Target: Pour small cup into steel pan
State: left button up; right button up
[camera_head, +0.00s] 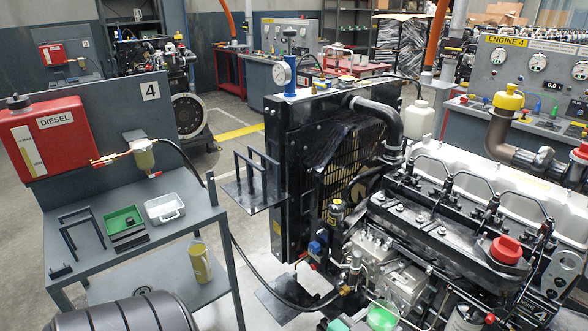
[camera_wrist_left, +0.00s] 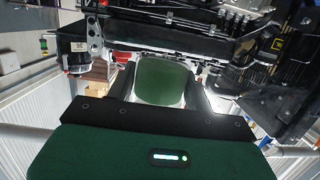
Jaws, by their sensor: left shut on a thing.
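The steel pan (camera_head: 165,208) is a shallow, light metal tray with a handle, on the top of the grey bench at left in the head view. In the left wrist view my left gripper (camera_wrist_left: 163,88) has its two dark fingers on either side of a green, pale-rimmed thing, which looks like the small cup (camera_wrist_left: 165,82). The right gripper is in neither view.
A green tray (camera_head: 124,220) and a black stand (camera_head: 82,236) sit beside the pan. A yellow jug (camera_head: 200,263) stands on the lower shelf. A red diesel tank (camera_head: 45,135) hangs above the bench. A diesel engine (camera_head: 430,215) and radiator (camera_head: 300,180) fill the right side.

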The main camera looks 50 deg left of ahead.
aim_at(167, 208)
jog(key=u, duration=0.5)
jog(key=j+u, duration=0.1)
jog(key=u, duration=1.35)
jog(key=i+u, duration=0.1)
jog(key=u, duration=0.4)
jog(key=i+j, duration=0.15)
jog(key=j, duration=0.2)
jog(key=i+j, duration=0.15)
jog(key=j, duration=0.2)
jog(key=i+j, duration=0.15)
jog(key=j, duration=0.15)
jog(key=i+j+z, duration=0.1)
jog(key=j, duration=0.25)
jog(key=i+j, duration=0.2)
jog(key=j, duration=0.15)
jog(key=j+z, duration=0.1)
jog(key=z, duration=0.85)
jog(key=i+z, duration=0.2)
jog(key=i+l, duration=0.1)
jog(key=i, duration=0.2)
